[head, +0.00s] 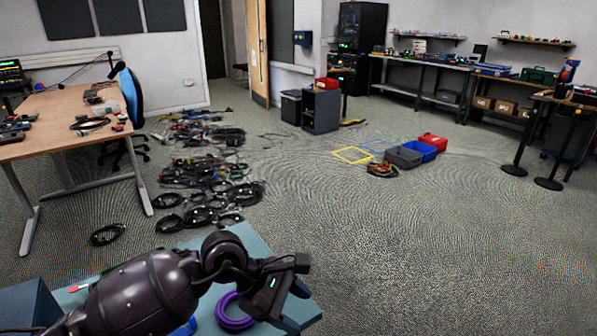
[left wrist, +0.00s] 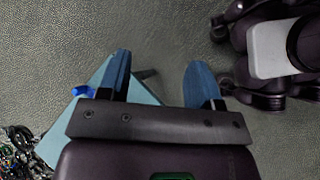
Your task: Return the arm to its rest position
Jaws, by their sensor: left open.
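My left arm reaches in from the lower left of the head view. My left gripper (head: 293,306) is over the right part of a teal table (head: 255,243). In the left wrist view the gripper (left wrist: 158,68) has its two blue fingers spread apart, with nothing between them. A purple cable coil (head: 232,322) lies on the table beside the gripper, partly hidden by my arm. The table's corner (left wrist: 90,105) shows behind the left finger in the wrist view. My right gripper is in neither view.
A dark blue bin (head: 28,303) stands at the lower left. Several black cable coils (head: 205,205) cover the floor beyond the table. Grey, blue and red bins (head: 403,157) stand farther back. A wooden desk (head: 60,125) is at the left. The floor at right is clear.

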